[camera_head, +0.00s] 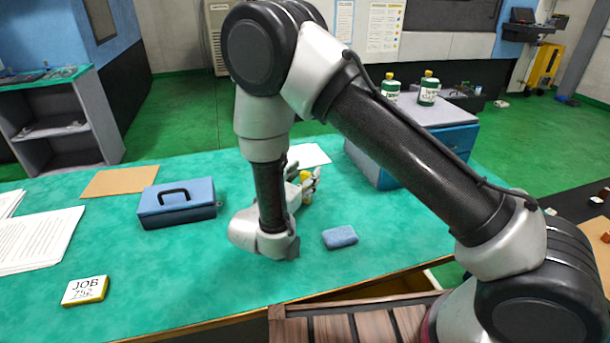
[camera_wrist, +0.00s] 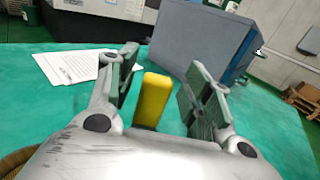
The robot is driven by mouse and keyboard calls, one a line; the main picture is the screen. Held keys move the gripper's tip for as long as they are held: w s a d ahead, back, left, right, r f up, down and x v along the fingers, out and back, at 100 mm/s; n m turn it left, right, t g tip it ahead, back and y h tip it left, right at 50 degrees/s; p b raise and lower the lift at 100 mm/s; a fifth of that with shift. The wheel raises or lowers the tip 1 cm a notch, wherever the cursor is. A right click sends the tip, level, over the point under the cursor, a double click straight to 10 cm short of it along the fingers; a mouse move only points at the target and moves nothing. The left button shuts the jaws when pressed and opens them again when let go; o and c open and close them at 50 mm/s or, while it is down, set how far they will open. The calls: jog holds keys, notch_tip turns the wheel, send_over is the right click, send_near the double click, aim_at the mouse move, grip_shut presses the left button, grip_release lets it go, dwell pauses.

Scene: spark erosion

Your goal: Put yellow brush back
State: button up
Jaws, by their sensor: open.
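A yellow block-like thing, likely the yellow brush (camera_wrist: 152,100), stands between the spread fingers of my gripper (camera_wrist: 162,68) in the wrist view. It is nearer the left finger, and green table shows between it and the right finger. Its lower end is hidden behind the gripper body. In the head view a small yellow patch (camera_head: 305,176) shows between the fingers of my gripper (camera_head: 306,172), low over the green table (camera_head: 230,275). I cannot tell whether a finger touches it. My gripper is open.
A grey-blue cabinet (camera_head: 365,163) stands right behind the gripper, with green-white bottles (camera_head: 428,92) on top. A blue box (camera_head: 178,200), a blue sponge-like block (camera_head: 340,237), a JOB sign (camera_head: 85,291) and papers (camera_head: 35,240) lie on the table.

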jog(key=v, duration=1.1)
jog(key=d+r+m+g+h, duration=0.1)
jog(key=d+r+m+g, duration=0.6)
jog(key=d, duration=0.5)
jog(key=d+r+m+g+h, duration=0.1)
jog(key=d+r+m+g, duration=0.6)
jog(key=d, duration=0.6)
jog(key=s+d+r+m+t+y, duration=0.1)
jog(key=s+d+r+m+y, duration=0.3)
jog(key=s, duration=0.5)
jog(key=s+d+r+m+t+y, duration=0.2)
jog(key=s+d+r+m+y, duration=0.3)
jog(key=m, duration=0.6)
jog(key=s+d+y, duration=0.2)
jog(key=s+y, duration=0.1)
jog(key=s, duration=0.1)
jog(key=shift+s+d+r, duration=0.15)
jog(key=shift+d+r, duration=0.1)
jog(key=shift+d, duration=0.1)
